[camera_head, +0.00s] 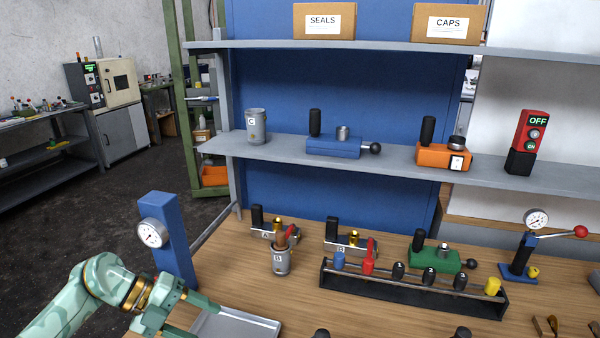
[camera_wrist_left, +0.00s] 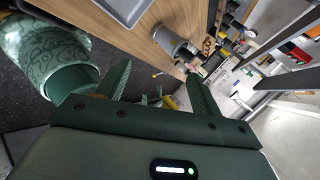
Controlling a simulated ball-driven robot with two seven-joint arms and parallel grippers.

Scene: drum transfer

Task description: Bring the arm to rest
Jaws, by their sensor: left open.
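My left arm (camera_head: 95,285) comes in from the lower left in the head view, and its green gripper (camera_head: 184,312) is over the bench's front-left edge, beside the grey tray (camera_head: 235,326). The gripper is open, and in the left wrist view its two fingers (camera_wrist_left: 158,72) stand apart with nothing between them. A grey drum marked B (camera_head: 282,262) stands upright on the bench beyond the gripper, with brown and red handles sticking out. A grey drum marked C (camera_head: 256,127) stands on the middle shelf. My right gripper is not in view.
A blue post with a gauge (camera_head: 153,233) stands close behind the left gripper. A black rack (camera_head: 410,290) with several coloured knobs lies along the bench, with a green fixture (camera_head: 435,259) behind it. A gauge press (camera_head: 520,262) stands at right. Bare wood lies between tray and rack.

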